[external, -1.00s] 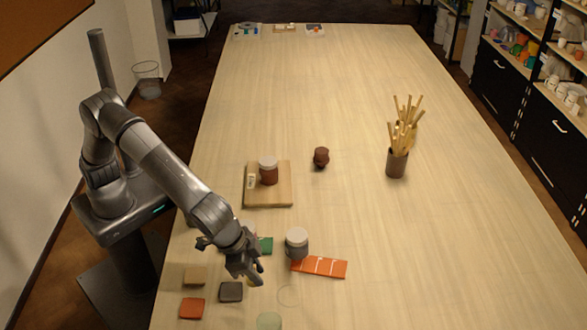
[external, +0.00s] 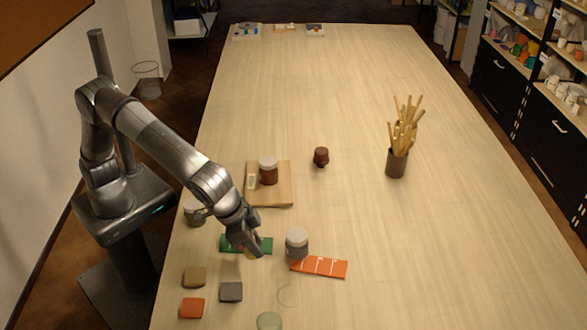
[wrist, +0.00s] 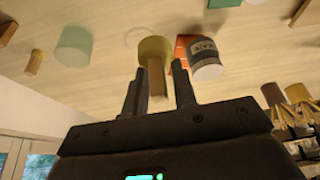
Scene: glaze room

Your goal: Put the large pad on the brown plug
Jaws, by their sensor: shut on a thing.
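My gripper (external: 250,250) is shut on a pad with a round olive head (wrist: 155,48) and a brown handle. In the wrist view, the handle sits between my two fingertips (wrist: 160,88), with the head beyond them. In the external view my gripper hides most of this pad, near the green card and left of the grey jar. The brown plug (external: 321,157) stands upright on the bare table, farther up and right of my gripper. It appears to have nothing on top.
The grey jar with a white lid (external: 297,243) and orange strip (external: 319,267) are close right of my gripper; the green card (external: 262,244) is beside it. A wooden board (external: 281,198) bears a brown jar (external: 268,174). A brush pot (external: 397,164) stands right of the plug.

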